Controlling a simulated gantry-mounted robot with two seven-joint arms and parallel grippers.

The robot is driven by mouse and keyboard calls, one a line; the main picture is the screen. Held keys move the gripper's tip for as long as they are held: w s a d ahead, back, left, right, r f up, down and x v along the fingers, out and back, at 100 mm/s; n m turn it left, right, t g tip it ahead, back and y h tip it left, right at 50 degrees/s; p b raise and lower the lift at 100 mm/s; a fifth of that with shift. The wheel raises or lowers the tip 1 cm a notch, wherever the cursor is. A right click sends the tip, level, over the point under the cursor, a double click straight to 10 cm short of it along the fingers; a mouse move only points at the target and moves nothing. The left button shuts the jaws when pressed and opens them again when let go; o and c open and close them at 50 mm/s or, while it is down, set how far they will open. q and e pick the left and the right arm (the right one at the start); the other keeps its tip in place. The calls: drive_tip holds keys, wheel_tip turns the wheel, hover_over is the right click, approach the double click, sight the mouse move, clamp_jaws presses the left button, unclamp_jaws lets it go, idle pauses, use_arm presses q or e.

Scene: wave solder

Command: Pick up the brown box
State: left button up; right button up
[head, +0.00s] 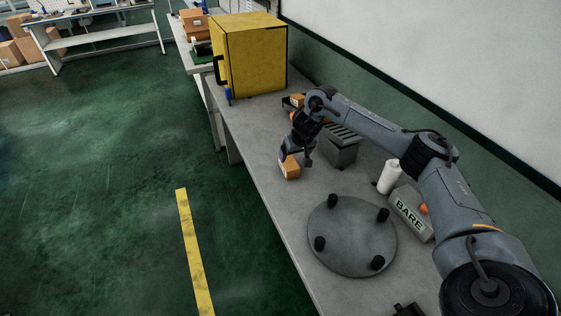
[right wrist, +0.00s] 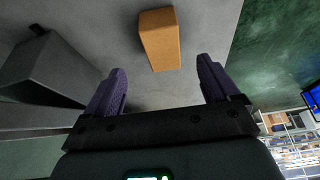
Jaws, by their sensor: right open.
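The brown box (head: 291,168) stands on the grey bench top, near its front edge, in the head view. It also shows in the right wrist view (right wrist: 160,42), beyond the fingertips and roughly between them. My right gripper (head: 296,158) is just above and behind the box in the head view and partly covers it. In the right wrist view my right gripper (right wrist: 160,82) is open, with nothing between its two purple-padded fingers. My left gripper is not in view.
A grey finned block (head: 343,152) stands right of the box. A yellow cabinet (head: 255,60) stands behind. Another small box (head: 298,100) sits near the cabinet.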

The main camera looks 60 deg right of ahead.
sight(289, 162)
drive_tip(key=x, duration=0.3)
drive_tip(key=b+x, duration=0.1)
drive_tip(key=shift+s+a+f, duration=0.15)
drive_tip(key=shift+a+f, duration=0.1)
drive_tip(key=shift+f, duration=0.05)
drive_tip(key=shift+w+d+f, duration=0.2)
drive_tip(key=shift+w, duration=0.05)
drive_tip(key=w+f+b, duration=0.1)
drive_tip(key=w+d+f, duration=0.1)
drive_tip(key=shift+d+f+b, duration=0.1)
drive_tip(key=shift+f+b, duration=0.3)
drive_tip(key=shift+w+d+f, duration=0.1)
drive_tip(key=shift+w+f, duration=0.05)
drive_tip(key=shift+f, duration=0.2)
drive_tip(key=shift+w+d+f, duration=0.1)
drive_tip(key=shift+d+f, duration=0.05)
drive_tip(key=shift+f, duration=0.15)
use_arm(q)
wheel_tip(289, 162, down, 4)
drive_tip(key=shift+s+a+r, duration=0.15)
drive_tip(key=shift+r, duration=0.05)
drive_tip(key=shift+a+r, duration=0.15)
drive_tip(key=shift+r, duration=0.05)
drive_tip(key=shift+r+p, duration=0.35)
use_arm(e)
drive_tip(key=shift+f, duration=0.25)
drive_tip(key=shift+c, duration=0.3)
